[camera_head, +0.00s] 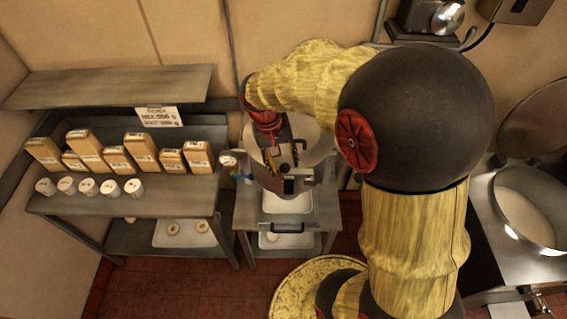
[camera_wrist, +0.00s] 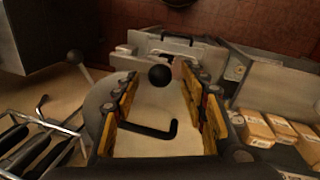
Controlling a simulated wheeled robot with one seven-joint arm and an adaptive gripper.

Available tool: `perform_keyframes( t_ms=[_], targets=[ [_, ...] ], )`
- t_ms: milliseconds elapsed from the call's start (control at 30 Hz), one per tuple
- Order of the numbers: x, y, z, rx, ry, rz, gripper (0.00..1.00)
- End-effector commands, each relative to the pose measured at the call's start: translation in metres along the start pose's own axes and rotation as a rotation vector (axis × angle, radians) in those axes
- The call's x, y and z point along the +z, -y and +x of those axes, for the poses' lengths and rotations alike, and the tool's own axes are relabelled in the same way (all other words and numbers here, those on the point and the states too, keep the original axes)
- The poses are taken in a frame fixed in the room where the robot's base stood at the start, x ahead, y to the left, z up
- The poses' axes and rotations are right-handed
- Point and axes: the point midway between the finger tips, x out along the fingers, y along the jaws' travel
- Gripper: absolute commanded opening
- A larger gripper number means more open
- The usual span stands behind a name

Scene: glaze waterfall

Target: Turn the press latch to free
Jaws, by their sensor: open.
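The press (camera_head: 268,178) is a grey metal machine with a round pan on a small stand in the middle of the head view. My gripper (camera_head: 284,158) is over it, pointing down, and hides part of it. In the wrist view my gripper (camera_wrist: 161,82) is open, with one finger on each side and nothing clamped. A black ball knob (camera_wrist: 160,76) shows between the fingertips in that view; whether they touch it I cannot tell. A black bent bar (camera_wrist: 148,131) shows lower between the fingers. I cannot tell which of these is the latch.
A shelf at the left holds several labelled tan packages (camera_head: 117,160) and white cups (camera_head: 88,187). A white tray (camera_head: 287,241) sits low in the stand. A large pan (camera_head: 526,205) stands at the right. In the wrist view, a rack of dark-handled tools (camera_wrist: 35,145) is at the left.

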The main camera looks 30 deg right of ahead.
Motion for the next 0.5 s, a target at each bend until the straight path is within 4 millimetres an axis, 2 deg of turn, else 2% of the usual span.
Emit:
perform_keyframes(
  t_ms=[200, 433, 500],
  targets=[
    [0.001, 0.0, 0.014, 0.0, 0.0, 0.0, 0.43],
    [0.0, 0.0, 0.015, 0.0, -0.001, -0.001, 0.43],
    [0.0, 0.0, 0.015, 0.0, -0.001, -0.001, 0.4]
  ],
)
